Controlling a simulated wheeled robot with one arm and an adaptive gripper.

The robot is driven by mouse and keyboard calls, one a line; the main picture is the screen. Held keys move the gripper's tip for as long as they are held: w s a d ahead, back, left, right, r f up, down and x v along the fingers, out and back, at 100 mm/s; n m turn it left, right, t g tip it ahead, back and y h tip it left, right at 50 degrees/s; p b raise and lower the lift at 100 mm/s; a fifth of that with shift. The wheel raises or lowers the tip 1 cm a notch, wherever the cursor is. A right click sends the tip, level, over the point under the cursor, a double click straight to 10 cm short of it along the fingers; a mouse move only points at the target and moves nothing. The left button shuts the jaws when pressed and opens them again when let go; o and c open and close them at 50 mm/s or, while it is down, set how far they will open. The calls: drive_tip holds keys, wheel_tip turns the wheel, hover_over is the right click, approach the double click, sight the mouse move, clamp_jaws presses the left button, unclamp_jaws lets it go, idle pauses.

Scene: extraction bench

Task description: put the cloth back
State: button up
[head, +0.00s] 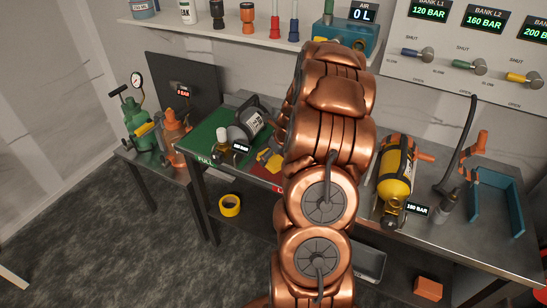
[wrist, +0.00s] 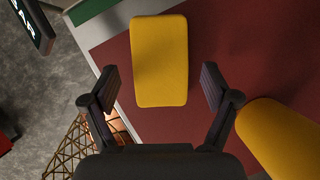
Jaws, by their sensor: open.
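A yellow rounded block that looks like the folded cloth (wrist: 160,60) lies on a red mat (wrist: 225,50) in the wrist view. In the head view a small yellow piece, likely the same cloth (head: 272,163), shows just left of my arm, partly hidden. My gripper (wrist: 162,90) is open, with its two fingers apart on either side of the cloth's lower part in the picture. Nothing is held. Whether the fingers are level with the cloth or above it I cannot tell. The head view hides my gripper behind my arm.
A second yellow rounded thing (wrist: 280,138) is close beside the right finger. A grey cylinder (head: 247,124) lies on the green mat (head: 202,147). A yellow cylinder (head: 396,172) lies right of my arm. A blue tray (head: 499,207) stands at the bench's right end.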

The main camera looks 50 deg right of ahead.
drive_tip(key=b+v, duration=0.2)
drive_tip(key=v, duration=1)
drive_tip(key=s+a+r+n+g+y, duration=0.1)
drive_tip(key=s+a+r+n+g, duration=0.15)
drive_tip(key=a+n, duration=0.85)
drive_tip(key=s+a+r+n+g+y, duration=0.1)
drive_tip(key=s+a+n, duration=0.2)
drive_tip(key=a+n, duration=0.8)
drive_tip(key=s+a+n+g+h, duration=0.1)
drive_tip(key=s+a+n+g, duration=0.2)
drive_tip(key=s+a+n, duration=1.1)
drive_tip(key=s+n, duration=0.1)
drive_tip(key=s, duration=0.3)
drive_tip(key=shift+s+a+h, duration=0.25)
drive_tip(key=shift+a+h, duration=0.05)
drive_tip(key=shift+a, duration=0.05)
drive_tip(key=shift+r, duration=0.1)
